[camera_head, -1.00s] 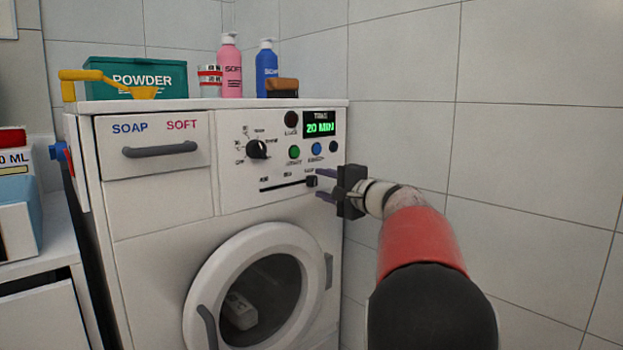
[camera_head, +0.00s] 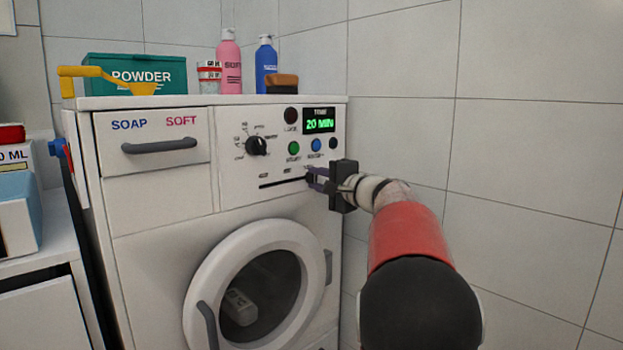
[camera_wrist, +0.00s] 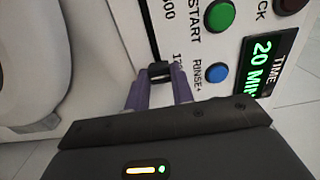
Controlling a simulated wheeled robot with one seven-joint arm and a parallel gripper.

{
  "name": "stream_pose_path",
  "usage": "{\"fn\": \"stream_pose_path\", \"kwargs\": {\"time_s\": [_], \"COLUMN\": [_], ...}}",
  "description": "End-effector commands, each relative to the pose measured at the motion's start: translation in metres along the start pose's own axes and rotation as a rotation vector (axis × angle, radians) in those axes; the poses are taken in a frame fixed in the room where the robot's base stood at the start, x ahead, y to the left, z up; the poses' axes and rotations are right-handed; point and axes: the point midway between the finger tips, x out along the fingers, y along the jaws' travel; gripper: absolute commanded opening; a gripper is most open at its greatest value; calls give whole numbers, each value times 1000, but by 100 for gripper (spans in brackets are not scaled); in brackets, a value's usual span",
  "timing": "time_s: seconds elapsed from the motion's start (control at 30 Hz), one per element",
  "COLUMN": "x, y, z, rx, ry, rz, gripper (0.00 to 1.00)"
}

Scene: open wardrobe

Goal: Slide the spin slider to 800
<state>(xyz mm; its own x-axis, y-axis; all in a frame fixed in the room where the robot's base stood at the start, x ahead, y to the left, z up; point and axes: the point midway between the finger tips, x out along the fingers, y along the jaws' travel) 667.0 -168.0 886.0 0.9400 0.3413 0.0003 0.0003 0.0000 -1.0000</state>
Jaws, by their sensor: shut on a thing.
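The spin slider is a dark horizontal track (camera_head: 280,183) on the washing machine's front panel, below the buttons. Its black knob (camera_wrist: 160,70) is at the right end of the track, by a partly hidden label beginning "12" in the wrist view. My gripper (camera_head: 316,178) reaches in from the right, its purple fingers at the knob. In the wrist view, my gripper (camera_wrist: 160,84) is shut on the knob, one finger on each side. Another label, ending in "00", is cut off at the top of the wrist view. The labels are too small to read in the head view.
Above the slider are a black dial (camera_head: 256,146), a green button (camera_head: 293,148), a blue button (camera_head: 316,145) and a display (camera_head: 319,121) reading 20 MIN. The round door (camera_head: 255,285) is below. A tiled wall stands close on the right.

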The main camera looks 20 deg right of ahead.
Motion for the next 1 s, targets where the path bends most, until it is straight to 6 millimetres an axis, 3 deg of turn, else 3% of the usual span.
{"fn": "stream_pose_path", "kwargs": {"time_s": [1.0], "x": [0], "y": [2], "z": [22], "rx": [0], "ry": [-1], "rz": [1], "gripper": [9]}}
